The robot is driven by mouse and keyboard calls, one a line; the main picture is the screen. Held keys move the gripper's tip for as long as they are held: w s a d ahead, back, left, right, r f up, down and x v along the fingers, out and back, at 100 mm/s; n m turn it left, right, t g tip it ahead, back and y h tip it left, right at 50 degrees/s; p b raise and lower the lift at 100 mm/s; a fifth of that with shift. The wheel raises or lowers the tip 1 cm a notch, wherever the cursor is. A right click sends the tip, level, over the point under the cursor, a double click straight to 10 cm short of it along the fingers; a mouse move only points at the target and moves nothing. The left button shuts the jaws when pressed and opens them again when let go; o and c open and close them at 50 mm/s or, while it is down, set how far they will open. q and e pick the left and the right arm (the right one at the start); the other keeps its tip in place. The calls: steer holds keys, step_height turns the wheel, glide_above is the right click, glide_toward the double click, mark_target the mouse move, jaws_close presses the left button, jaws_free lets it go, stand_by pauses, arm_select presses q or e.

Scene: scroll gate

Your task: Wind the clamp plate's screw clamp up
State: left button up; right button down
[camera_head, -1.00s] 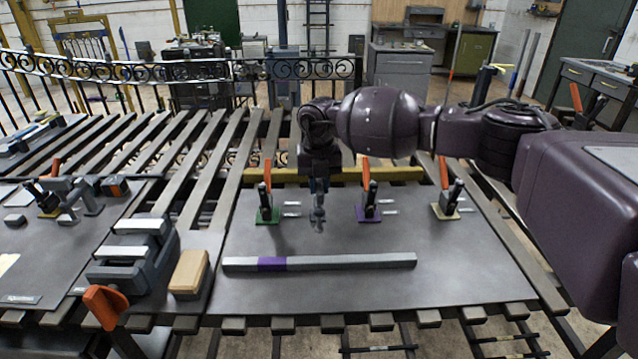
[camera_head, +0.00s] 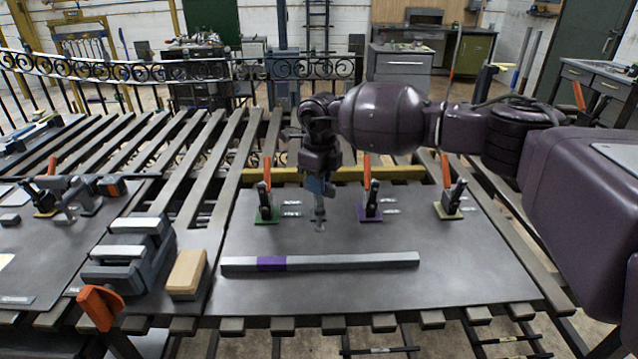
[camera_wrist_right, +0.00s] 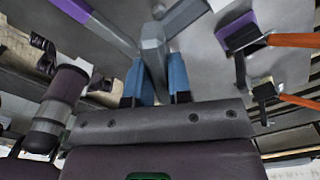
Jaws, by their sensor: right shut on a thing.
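My right gripper (camera_head: 319,190) points down over the grey plate (camera_head: 350,290), between the green-based toggle clamp (camera_head: 265,205) and the purple-based one (camera_head: 370,200). Its blue fingers are shut on a slim grey metal piece (camera_head: 320,212), whose lower end is near the plate; I cannot tell whether it touches. In the right wrist view the grey metal piece (camera_wrist_right: 153,48) stands between the two fingers (camera_wrist_right: 156,82). Its join to any clamp is hidden by the gripper. A grey clamp (camera_head: 85,192) also stands on the left plate. My left gripper is not in view.
A grey bar with a purple band (camera_head: 272,263) lies across the plate in front of my gripper. A yellow-based toggle clamp (camera_head: 450,205) is at right. A vise (camera_head: 130,255) with an orange handle and a tan block (camera_head: 188,273) stand at left. The plate's front is clear.

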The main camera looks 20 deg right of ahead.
steer(key=n, duration=0.2)
steer(key=n+b, duration=0.1)
steer(key=n, duration=0.2)
steer(key=shift+f+n, duration=0.2)
steer(key=shift+n, duration=0.1)
steer(key=shift+n+b, duration=0.9)
steer(key=shift+n, duration=1.4)
steer(key=c, duration=1)
jaws_free()
steer(key=shift+c, duration=0.2)
steer(key=shift+r, duration=0.1)
step_height(320, 180, up, 11)
steer(key=shift+o, duration=0.3)
